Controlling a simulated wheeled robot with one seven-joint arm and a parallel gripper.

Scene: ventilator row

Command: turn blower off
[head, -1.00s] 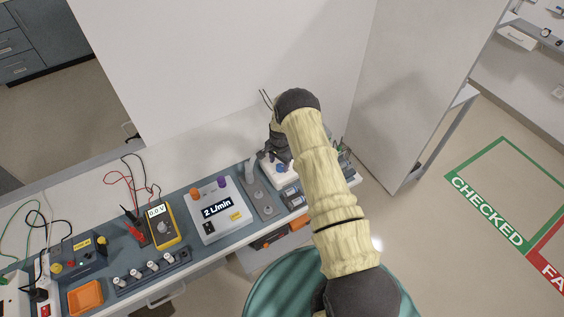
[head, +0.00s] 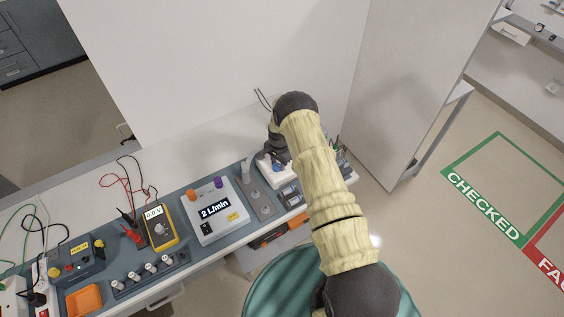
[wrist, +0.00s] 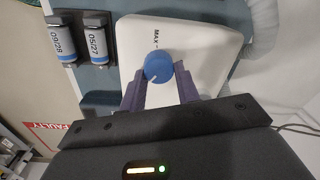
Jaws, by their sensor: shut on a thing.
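The blower is a white box with rounded corners (wrist: 205,45), marked "MAX" near its blue knob (wrist: 158,65). The knob has a pale pointer line at its lower edge. In the wrist view, my gripper's (wrist: 160,84) two purple-grey fingers are shut on the knob, one on each side. In the head view, the white blower (head: 265,163) is on the bench, right of the flow meter, with the knob (head: 280,167) partly visible. My arm hides much of the blower's right side and most of my gripper.
The flow meter reading "2 L/min" (head: 214,210), a yellow multimeter (head: 160,229) and an orange tray (head: 84,300) are to the left. Dated cylinders (wrist: 97,38) sit beside the blower. A corrugated hose (wrist: 262,30) runs at its right in the wrist view. A white wall (head: 220,60) rises behind.

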